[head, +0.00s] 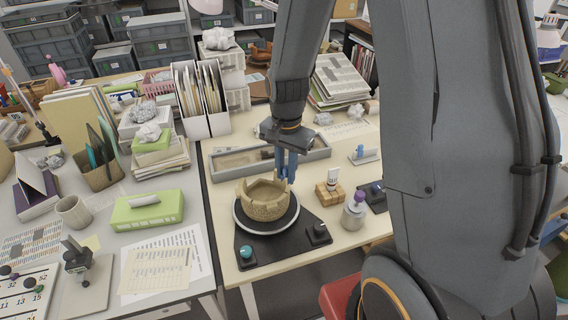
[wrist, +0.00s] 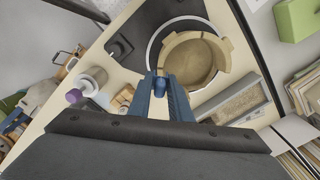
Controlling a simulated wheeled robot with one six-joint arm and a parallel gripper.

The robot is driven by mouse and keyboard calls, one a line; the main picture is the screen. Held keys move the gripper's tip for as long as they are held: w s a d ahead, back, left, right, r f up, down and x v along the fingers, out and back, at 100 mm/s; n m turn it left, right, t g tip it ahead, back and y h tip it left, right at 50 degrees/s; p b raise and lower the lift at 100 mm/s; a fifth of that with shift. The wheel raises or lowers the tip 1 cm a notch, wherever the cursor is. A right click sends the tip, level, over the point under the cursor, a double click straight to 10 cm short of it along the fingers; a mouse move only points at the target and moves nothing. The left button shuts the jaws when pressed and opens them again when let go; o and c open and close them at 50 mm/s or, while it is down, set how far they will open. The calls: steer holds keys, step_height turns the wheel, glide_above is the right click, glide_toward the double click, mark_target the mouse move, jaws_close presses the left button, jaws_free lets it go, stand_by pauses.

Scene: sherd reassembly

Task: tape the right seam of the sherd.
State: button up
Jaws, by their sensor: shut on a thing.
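A tan clay pot (head: 266,198) with a jagged, stepped rim stands on a round dark turntable (head: 262,226). It also shows in the wrist view (wrist: 189,62), with a lower stretch of rim on the side near my fingers. I cannot make out a separate sherd or its seams. My gripper (head: 286,170) has blue fingers, pointing down just behind the right side of the pot. In the wrist view they (wrist: 160,82) are shut on a small dark blue, rounded thing (wrist: 160,86), with white below it. The fingertips are close to the rim; I cannot tell whether they touch.
A long grey tray (head: 318,150) with brown contents lies behind the pot. To the right are a wooden block (head: 329,196) with a white upright piece and a grey jar with a purple knob (head: 353,212).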

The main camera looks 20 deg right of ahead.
mark_target(285, 193)
step_height(285, 193, down, 4)
steer(key=b, duration=0.3)
steer(key=shift+f, duration=0.15)
steer(key=shift+a+p, duration=0.15)
steer(key=shift+p, duration=0.2)
stand_by(1.1)
steer(key=shift+f+b, duration=0.35)
steer(key=shift+f, duration=1.15)
stand_by(2.0)
steer(key=o, duration=0.8)
steer(key=shift+r+b, duration=0.8)
steer(key=shift+r, duration=3.1)
